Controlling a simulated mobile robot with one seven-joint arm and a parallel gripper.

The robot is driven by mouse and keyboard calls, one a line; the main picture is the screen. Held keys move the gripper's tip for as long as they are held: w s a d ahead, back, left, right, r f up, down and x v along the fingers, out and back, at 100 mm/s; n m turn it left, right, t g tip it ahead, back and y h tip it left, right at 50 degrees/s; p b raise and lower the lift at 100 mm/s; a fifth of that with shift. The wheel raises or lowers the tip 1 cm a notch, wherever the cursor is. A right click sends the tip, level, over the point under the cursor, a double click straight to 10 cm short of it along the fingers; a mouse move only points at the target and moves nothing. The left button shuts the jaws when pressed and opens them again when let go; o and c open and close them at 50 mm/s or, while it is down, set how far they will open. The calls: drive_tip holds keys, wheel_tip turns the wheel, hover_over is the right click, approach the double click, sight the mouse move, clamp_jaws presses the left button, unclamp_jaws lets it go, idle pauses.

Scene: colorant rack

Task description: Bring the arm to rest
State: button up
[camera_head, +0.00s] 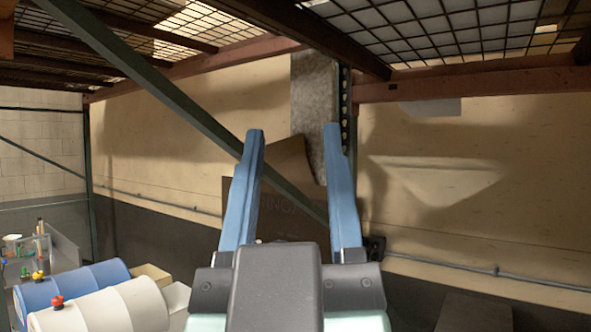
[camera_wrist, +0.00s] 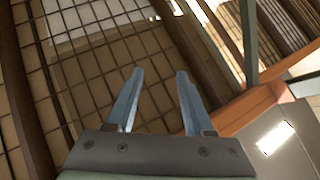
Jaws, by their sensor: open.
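My gripper (camera_head: 297,140) is in the middle of the head view, raised in front of the wall, with its two blue fingers pointing up. The fingers stand wide apart with nothing between them. In the wrist view my gripper (camera_wrist: 160,78) is also open and empty, with the wire mesh overhead behind it. No object is held.
A rack frame with a wire mesh shelf (camera_head: 400,32) and red-brown beams (camera_head: 470,84) spans overhead. A dark diagonal brace (camera_head: 165,90) runs behind my gripper. A blue drum (camera_head: 75,283) and a white drum (camera_head: 105,308) lie at lower left, beside a cluttered bench.

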drive_tip(key=shift+s+d+r+m+t, duration=0.1)
drive_tip(key=shift+s+r+m+t, duration=0.3)
drive_tip(key=shift+s+r+m, duration=0.3)
drive_tip(key=shift+r, duration=0.15)
